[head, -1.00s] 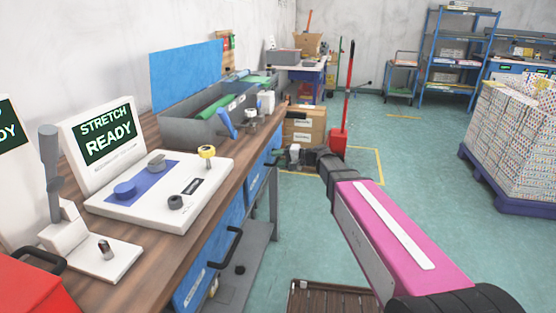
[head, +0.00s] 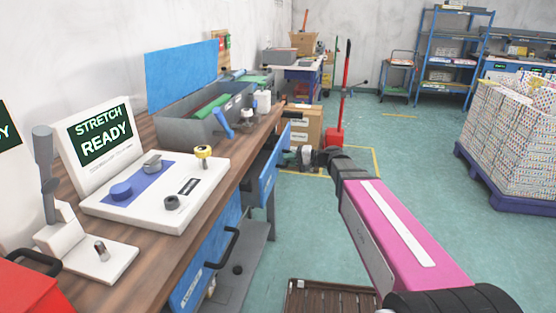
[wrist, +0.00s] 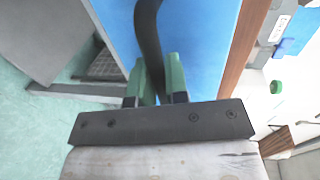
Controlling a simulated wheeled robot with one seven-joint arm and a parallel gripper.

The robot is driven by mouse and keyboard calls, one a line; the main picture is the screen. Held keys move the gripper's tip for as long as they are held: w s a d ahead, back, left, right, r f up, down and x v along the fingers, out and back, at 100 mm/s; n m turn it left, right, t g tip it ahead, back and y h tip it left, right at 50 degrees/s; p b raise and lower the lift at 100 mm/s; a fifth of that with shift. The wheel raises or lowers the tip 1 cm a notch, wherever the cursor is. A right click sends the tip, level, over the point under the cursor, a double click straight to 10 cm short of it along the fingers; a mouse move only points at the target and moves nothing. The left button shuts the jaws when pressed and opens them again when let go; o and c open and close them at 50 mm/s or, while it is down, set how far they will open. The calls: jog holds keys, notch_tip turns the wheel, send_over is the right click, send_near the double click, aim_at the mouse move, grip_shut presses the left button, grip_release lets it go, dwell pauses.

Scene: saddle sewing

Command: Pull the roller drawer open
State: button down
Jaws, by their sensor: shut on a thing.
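The far blue drawer (head: 268,180) under the wooden bench stands partly open, its front out from the bench edge. I cannot read its label, so I cannot tell from writing that it is the roller drawer. In the wrist view its blue front (wrist: 205,50) fills the middle, with a curved black handle (wrist: 148,35) running down it. My gripper (wrist: 157,80) has its green fingers on both sides of that handle and is shut on it. In the head view my gripper (head: 290,156) is small, beside the drawer front; the handle is hard to make out there.
A nearer blue drawer (head: 192,285) with a black handle looks shut. The wooden bench top (head: 160,235) carries a white control panel (head: 150,195) and a grey bin (head: 185,130). Cardboard boxes (head: 305,125) stand beyond the drawer. The green floor (head: 420,180) at right is clear up to a pallet.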

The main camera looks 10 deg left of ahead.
jog(key=f+v, duration=0.2)
jog(key=v, duration=0.8)
jog(key=f+v, duration=0.2)
jog(key=v, duration=0.9)
jog(key=shift+d, duration=0.35)
jog(key=c, duration=1.2)
grip_release()
jog(key=shift+o, duration=0.2)
jog(key=v, duration=1)
jog(key=shift+d+r, duration=0.15)
jog(key=shift+d, duration=0.25)
jog(key=shift+s, duration=0.1)
